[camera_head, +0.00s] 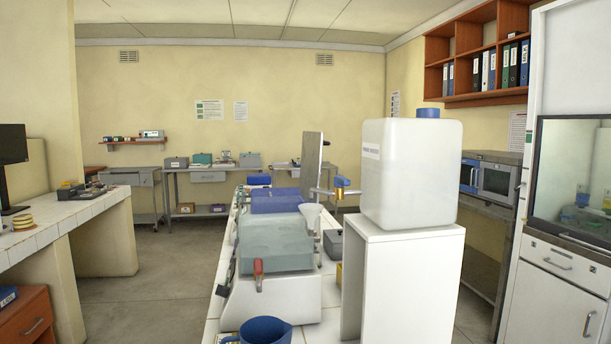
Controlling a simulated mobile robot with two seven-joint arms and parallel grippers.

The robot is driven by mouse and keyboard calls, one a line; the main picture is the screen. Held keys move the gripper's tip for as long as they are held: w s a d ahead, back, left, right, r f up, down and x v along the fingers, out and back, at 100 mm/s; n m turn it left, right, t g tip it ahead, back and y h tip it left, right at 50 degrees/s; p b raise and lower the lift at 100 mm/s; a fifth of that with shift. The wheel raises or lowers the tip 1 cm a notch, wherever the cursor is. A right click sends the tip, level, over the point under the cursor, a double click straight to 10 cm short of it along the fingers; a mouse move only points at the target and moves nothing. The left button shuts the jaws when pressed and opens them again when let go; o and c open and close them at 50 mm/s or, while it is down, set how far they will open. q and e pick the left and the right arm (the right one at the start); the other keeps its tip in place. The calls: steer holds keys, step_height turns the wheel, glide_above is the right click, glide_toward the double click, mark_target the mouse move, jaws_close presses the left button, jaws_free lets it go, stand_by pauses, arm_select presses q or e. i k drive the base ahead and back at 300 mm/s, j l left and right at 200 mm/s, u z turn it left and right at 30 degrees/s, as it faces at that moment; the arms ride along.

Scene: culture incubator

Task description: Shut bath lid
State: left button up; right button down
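A white bath-like unit (272,297) with a translucent grey-green tank (275,243) stands on the white-tiled bench in the middle. A red-handled tap (258,270) is on its front. A flat grey panel (312,165) stands nearly upright behind it, to the right of blue-topped equipment (275,200). The panel looks like a raised lid, but its hinge is hidden and I cannot tell which unit it belongs to. Neither of my grippers is in view.
A large white container (410,175) with a blue cap stands on a white stand (402,265) at the bench's right. A blue jug (265,331) is at the near end. A tiled counter (75,205) is at left; the floor (165,275) between is clear.

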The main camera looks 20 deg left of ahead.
mark_target(312, 143)
steer(key=l+u, duration=0.2)
steer(key=u, duration=0.25)
steer(key=i+l+u, duration=0.1)
steer(key=l+u, duration=0.15)
steer(key=u, duration=0.2)
steer(key=l+u, duration=0.35)
steer(key=l, duration=0.8)
steer(key=k+l+u, duration=0.1)
steer(key=l, duration=0.25)
steer(key=k+l, duration=0.1)
steer(key=l, duration=0.3)
steer(key=l+u, duration=0.1)
steer(key=u, duration=1)
steer(key=l+u, duration=0.4)
steer(key=k+l+u, duration=0.1)
steer(key=l+u, duration=0.3)
steer(key=k+l+u, duration=0.25)
steer(key=l+u, duration=0.2)
steer(key=l, duration=0.15)
steer(key=k+l+u, duration=0.3)
steer(key=k+l, duration=0.25)
